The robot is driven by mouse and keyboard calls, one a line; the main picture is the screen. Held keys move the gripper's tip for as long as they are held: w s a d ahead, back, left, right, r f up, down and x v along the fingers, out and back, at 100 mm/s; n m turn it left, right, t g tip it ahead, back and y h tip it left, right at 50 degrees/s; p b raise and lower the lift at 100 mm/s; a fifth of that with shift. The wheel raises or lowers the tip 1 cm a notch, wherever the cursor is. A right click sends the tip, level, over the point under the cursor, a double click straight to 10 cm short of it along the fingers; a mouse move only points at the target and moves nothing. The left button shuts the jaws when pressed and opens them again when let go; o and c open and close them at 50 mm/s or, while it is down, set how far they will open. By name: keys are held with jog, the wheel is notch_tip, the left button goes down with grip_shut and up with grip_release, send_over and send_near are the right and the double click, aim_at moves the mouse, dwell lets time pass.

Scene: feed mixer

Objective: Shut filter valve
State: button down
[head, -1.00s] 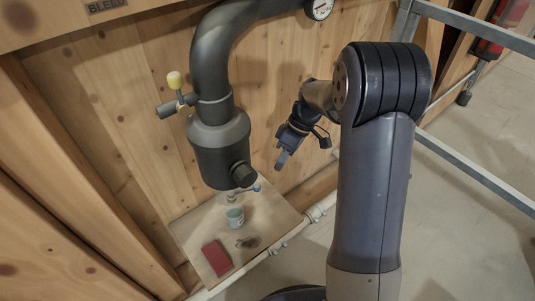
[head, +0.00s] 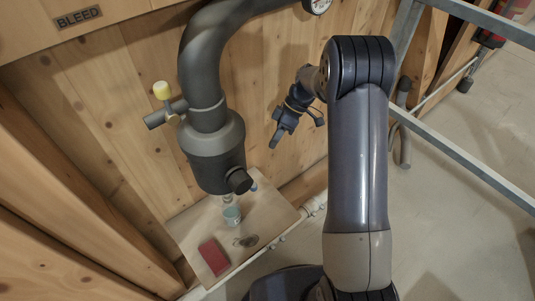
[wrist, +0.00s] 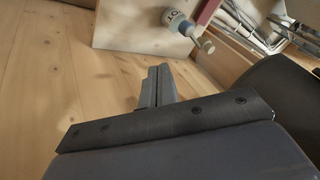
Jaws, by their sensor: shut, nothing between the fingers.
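A dark grey filter body (head: 215,160) hangs from a thick curved pipe (head: 200,75) on the wooden wall. I cannot tell which of these is the filter valve. My gripper (head: 274,143) is right of the filter, apart from it, pointing down. In the wrist view its fingers (wrist: 160,72) are together and empty, with a dark rounded body (wrist: 285,85) to the right.
A sign reading BLEED (head: 78,17) is at upper left. A grey metal rail (head: 450,145) crosses the right side. Concrete floor lies beyond it.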

jog(key=s+a+f, duration=0.5)
jog(key=s+f, duration=0.1)
jog(key=f, duration=0.2)
jog(key=shift+s+a, duration=0.15)
jog(key=shift+a, duration=0.15)
jog(key=shift+s+f+b, duration=0.1)
jog(key=shift+b, duration=0.3)
